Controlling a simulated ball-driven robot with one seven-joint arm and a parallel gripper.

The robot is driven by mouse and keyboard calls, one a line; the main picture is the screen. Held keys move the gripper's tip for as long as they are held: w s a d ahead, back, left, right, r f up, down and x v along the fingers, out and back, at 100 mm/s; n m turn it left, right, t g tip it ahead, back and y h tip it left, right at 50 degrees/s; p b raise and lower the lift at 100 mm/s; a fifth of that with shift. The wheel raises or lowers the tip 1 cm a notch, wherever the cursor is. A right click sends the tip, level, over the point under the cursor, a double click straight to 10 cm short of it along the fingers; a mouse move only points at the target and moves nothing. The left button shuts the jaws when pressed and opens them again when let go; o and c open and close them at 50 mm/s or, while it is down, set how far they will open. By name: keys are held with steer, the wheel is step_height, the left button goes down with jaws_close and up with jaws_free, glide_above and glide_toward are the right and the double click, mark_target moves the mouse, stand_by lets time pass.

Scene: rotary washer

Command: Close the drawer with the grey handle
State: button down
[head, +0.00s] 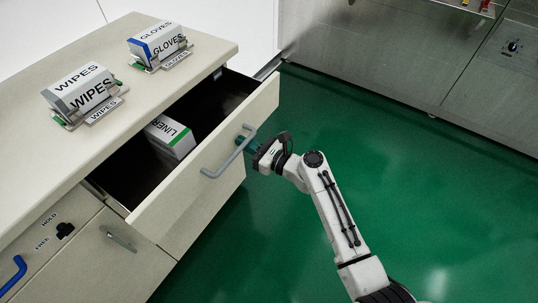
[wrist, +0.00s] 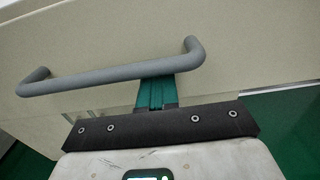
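The drawer (head: 215,165) stands pulled out from the cream cabinet. Its grey bar handle (head: 229,152) runs along the upper part of the drawer front. The handle also crosses the wrist view (wrist: 115,77). My gripper (head: 243,143) is at the drawer front, at the far-right part of the handle. In the wrist view its teal fingers (wrist: 156,92) lie side by side with nothing seen between them. Their tips meet the handle in the picture and are partly hidden by it; I cannot tell whether they touch it.
A liner box (head: 170,137) lies inside the drawer. Wipes (head: 82,90) and gloves (head: 157,43) boxes stand in holders on the countertop (head: 50,150). Green floor (head: 430,190) is clear on the right.

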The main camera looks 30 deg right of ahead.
mark_target(196, 125)
steer(key=b+x, duration=0.8)
steer(key=x, duration=1.1)
steer(key=shift+w+a+f, duration=0.15)
steer(key=shift+a, duration=0.05)
steer(key=shift+w+a+b, duration=0.2)
steer(key=shift+w+b, duration=0.2)
steer(key=shift+b, duration=0.1)
steer(key=shift+r, duration=0.35)
